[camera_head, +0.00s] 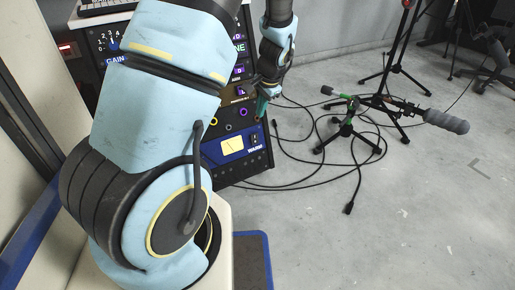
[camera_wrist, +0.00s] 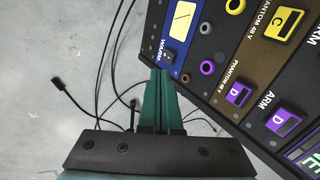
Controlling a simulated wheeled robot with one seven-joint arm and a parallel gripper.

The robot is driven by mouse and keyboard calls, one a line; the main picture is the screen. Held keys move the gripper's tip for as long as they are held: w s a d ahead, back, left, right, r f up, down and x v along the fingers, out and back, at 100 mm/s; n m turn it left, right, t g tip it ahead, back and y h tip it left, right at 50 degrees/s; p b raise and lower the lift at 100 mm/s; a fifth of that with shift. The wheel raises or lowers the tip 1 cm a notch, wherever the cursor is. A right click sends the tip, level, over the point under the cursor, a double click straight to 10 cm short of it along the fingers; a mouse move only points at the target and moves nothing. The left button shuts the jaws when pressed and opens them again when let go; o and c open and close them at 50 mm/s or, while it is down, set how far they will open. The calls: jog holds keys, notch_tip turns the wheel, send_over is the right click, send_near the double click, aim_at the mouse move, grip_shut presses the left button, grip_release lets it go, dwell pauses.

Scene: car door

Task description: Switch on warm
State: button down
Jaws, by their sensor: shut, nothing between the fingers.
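The blue WARM panel (camera_head: 215,149) is low on the rack in the head view, with a pale yellow meter. It also shows in the wrist view (camera_wrist: 182,38). A small dark switch (camera_wrist: 169,57) sits beside the WARM lettering in the wrist view; its position cannot be told. My gripper (camera_head: 260,117) has teal fingers, shut and empty. In the wrist view its fingertips (camera_wrist: 162,72) are just below the switch in the picture, at the panel's edge. Whether they touch it I cannot tell.
Black cables (camera_head: 300,180) lie on the grey floor right of the rack. Microphone stands (camera_head: 347,130) stand further right.

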jog(key=w+d+f+m+b, duration=0.1)
jog(key=d+f+b, duration=0.2)
jog(key=f, duration=0.4)
jog(key=shift+w+f+m+b, duration=0.3)
jog(key=shift+w+m+b, duration=0.1)
jog(key=b, duration=0.7)
send_near(255, 141)
jog(key=x, duration=0.4)
jog(key=shift+f, duration=0.45)
jog(key=shift+r+p, duration=0.1)
jog(key=shift+p, duration=0.2)
